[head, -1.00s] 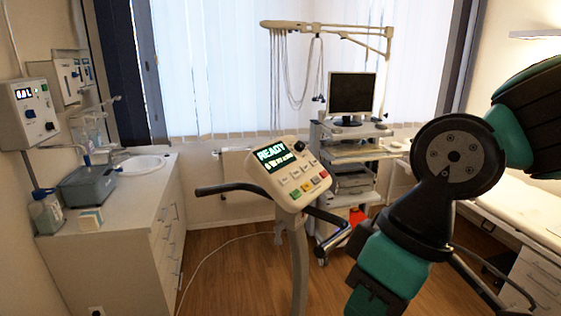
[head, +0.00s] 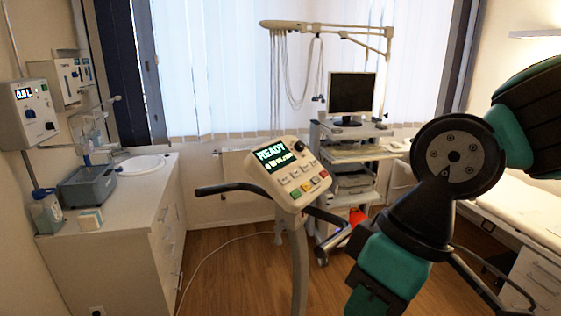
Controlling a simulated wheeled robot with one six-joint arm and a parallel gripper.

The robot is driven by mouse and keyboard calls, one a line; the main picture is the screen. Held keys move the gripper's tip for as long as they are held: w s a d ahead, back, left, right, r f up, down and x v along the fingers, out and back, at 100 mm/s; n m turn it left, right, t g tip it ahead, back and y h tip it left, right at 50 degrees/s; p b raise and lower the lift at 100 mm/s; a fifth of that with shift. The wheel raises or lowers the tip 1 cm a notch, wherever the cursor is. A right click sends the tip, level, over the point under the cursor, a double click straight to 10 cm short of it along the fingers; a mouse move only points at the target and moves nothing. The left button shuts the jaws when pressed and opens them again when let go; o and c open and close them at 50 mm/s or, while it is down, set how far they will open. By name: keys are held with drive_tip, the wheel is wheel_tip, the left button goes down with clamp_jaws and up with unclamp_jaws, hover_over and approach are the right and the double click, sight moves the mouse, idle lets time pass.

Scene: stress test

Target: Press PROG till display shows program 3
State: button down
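A cream control console (head: 290,174) with a dark display (head: 279,157) stands on a post near the middle of the head view. The display shows READY in pale letters, with a smaller line below that I cannot read clearly. Several buttons sit below the display, in grey, yellow, green and red; their labels are too small to read, so I cannot tell which is PROG. A dark knob sits at the console's top right. My arm, black and teal, fills the right side. My gripper is not in view; the arm runs out of the bottom edge.
Dark handlebars (head: 232,188) stick out beside the console. A cart with a monitor (head: 352,93) stands behind it. A cabinet with a sink (head: 140,165) is at left, a bed (head: 515,205) at right. Wooden floor around the console is open, with a thin cable across it.

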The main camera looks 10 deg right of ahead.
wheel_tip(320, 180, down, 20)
drive_tip(key=b, duration=2)
